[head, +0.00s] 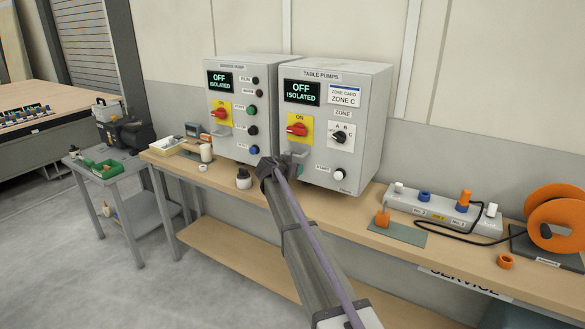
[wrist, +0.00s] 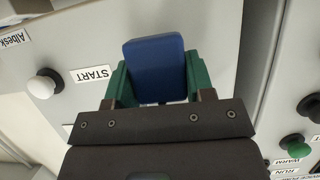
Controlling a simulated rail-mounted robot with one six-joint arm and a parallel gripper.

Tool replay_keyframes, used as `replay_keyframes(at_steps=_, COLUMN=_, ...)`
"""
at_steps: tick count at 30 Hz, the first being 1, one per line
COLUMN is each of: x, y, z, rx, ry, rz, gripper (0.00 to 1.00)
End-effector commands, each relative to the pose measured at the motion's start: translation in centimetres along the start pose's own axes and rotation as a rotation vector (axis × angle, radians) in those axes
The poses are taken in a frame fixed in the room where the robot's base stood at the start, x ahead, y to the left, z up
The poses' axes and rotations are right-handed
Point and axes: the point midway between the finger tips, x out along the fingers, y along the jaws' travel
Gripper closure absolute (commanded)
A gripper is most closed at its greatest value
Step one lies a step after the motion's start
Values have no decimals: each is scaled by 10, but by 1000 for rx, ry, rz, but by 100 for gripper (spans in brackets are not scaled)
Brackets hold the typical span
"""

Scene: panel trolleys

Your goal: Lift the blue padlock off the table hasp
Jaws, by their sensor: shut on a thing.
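The blue padlock (wrist: 155,68) shows in the wrist view between the green fingers of my gripper (wrist: 157,82), which is shut on its sides. In the head view my gripper (head: 284,166) is at the lower left of the front of the grey TABLE PUMPS box (head: 361,118), by the grey table hasp (head: 299,154) below the red switch (head: 297,130). The padlock is not clearly visible there, hidden by my gripper. The shackle is hidden in the wrist view, so I cannot tell whether it is still around the hasp.
The service pump box (head: 233,72) stands close on the left. Its buttons show at the right of the wrist view. A white START button (wrist: 45,83) is on the left there. On the bench (head: 400,250) are a dark-topped jar (head: 243,179), a socket strip (head: 440,208) and an orange reel (head: 557,215).

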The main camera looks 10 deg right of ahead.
Motion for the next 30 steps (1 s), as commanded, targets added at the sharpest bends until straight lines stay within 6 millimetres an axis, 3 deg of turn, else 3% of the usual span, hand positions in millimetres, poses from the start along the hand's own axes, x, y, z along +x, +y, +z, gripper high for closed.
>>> replay_keyframes(at_steps=15, x=-10, y=0, z=-24, rx=0, ry=0, rz=0, gripper=74)
replay_keyframes(at_steps=25, x=-10, y=0, z=-23, rx=-1, ry=2, rz=-1, gripper=74)
replay_keyframes(at_steps=30, x=-20, y=0, z=-19, rx=-1, ry=1, rz=-1, gripper=74)
